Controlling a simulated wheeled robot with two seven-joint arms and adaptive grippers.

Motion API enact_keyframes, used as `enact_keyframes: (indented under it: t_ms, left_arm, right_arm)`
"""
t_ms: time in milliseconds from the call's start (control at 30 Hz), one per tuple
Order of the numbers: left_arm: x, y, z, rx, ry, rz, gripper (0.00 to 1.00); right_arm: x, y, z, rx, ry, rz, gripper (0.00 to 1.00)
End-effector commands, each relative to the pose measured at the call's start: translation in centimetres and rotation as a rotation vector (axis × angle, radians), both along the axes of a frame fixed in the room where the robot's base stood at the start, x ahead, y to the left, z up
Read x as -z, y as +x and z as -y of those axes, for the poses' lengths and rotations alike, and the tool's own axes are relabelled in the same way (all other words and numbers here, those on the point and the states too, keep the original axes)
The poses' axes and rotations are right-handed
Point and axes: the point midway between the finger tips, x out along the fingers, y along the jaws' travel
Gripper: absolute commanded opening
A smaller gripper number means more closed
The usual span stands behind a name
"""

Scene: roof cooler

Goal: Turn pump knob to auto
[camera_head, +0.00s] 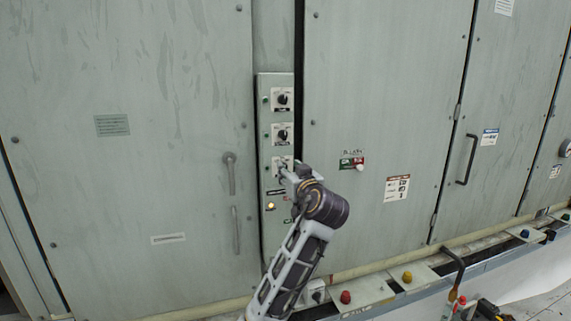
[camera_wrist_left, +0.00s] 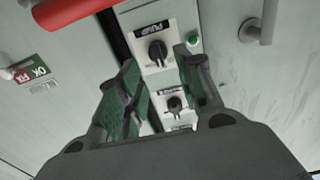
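The narrow control panel (camera_head: 263,150) has a column of black knobs on white plates. The pump knob (camera_wrist_left: 157,50), on a plate marked PUMP, points in a direction I cannot read surely. In the head view its plate (camera_head: 277,161) appears to be the third one down, partly hidden by my left gripper (camera_head: 287,174). In the wrist view my left gripper (camera_wrist_left: 163,85) is open and empty, its green-padded fingers on either side of the knob column. I see no contact with the pump knob. My right gripper is not in view.
Other knobs (camera_head: 282,99) (camera_head: 282,134) sit above on the panel. A door handle (camera_head: 231,173) is left of it. A red-green label (camera_head: 351,163) is to the right. A red cylinder (camera_wrist_left: 80,10) crosses the wrist view's top left. Coloured buttons (camera_head: 346,297) line the lower ledge.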

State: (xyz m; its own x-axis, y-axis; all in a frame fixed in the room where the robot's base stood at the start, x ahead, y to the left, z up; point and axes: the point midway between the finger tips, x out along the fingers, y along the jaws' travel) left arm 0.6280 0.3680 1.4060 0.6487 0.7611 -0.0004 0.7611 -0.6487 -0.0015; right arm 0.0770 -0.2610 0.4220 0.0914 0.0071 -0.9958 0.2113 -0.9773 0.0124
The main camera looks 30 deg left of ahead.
Motion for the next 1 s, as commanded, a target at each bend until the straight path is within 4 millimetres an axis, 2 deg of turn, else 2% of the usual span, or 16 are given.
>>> enact_keyframes:
  t_ms: [133, 400, 800, 867, 1000]
  left_arm:
    - [-0.2, 1.2, -1.6, -0.002, 0.001, -0.002, 0.36]
    - [-0.1, 2.8, -3.3, -0.001, 0.001, -0.001, 0.36]
    - [0.0, 3.1, -3.7, 0.000, -0.001, 0.001, 0.36]
    - [0.0, 3.1, -3.7, 0.000, -0.001, 0.001, 0.31]
    - [0.0, 3.1, -3.7, 0.000, -0.001, 0.001, 0.13]
  right_arm:
    - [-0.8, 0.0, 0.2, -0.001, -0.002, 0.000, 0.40]
    - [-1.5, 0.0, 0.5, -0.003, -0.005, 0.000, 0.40]
    - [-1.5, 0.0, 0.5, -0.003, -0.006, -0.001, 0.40]
    - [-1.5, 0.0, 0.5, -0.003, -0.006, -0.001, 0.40]
    - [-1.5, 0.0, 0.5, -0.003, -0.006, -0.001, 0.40]
